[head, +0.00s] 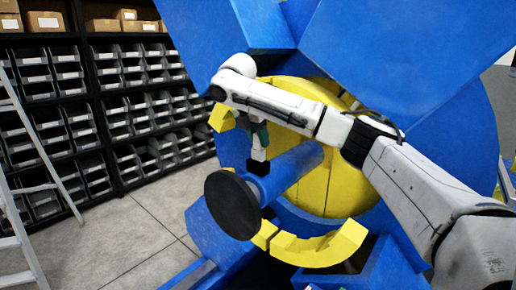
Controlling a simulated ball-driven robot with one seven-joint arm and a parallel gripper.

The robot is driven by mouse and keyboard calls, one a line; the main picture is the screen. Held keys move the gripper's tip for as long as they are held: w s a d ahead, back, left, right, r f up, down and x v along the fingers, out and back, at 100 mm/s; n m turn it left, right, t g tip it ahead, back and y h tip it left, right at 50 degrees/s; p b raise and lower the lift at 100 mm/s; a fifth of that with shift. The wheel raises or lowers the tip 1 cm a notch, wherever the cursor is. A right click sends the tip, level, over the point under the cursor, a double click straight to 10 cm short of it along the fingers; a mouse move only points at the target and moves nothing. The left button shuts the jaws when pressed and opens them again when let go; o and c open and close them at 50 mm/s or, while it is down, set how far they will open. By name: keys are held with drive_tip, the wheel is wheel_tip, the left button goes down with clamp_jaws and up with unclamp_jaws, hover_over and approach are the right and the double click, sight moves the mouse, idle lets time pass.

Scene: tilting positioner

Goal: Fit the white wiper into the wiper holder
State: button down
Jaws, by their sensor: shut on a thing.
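My white arm reaches in from the right in the head view and bends down at its wrist. My gripper (259,170) points down close above the blue cylinder (290,170), behind the black disc (233,205) on the cylinder's near end. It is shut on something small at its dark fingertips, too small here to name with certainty. I cannot clearly make out the white wiper or tell the wiper holder from the machine's other parts. Whether the held thing touches the cylinder is unclear.
The big blue positioner (405,55) with its round yellow plate (340,190) fills the middle and right. Curved yellow pieces (318,246) stand around the plate. Shelves of grey bins (130,105) and a ladder (22,220) are at left. Concrete floor (125,240) lies open between.

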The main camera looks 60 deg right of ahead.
sight(258, 148)
drive_tip(key=shift+w+d+f+p, duration=0.15)
drive_tip(key=shift+f+p, duration=0.1)
drive_tip(key=shift+f, duration=0.7)
drive_tip(key=shift+w+d+f+p, duration=0.1)
drive_tip(key=shift+f+p, duration=0.15)
drive_tip(key=shift+f, duration=0.7)
drive_tip(key=shift+f, duration=0.1)
drive_tip(key=c, duration=0.8)
unclamp_jaws()
drive_tip(key=v, duration=1.2)
drive_tip(key=shift+b, duration=0.3)
drive_tip(key=shift+a, duration=0.1)
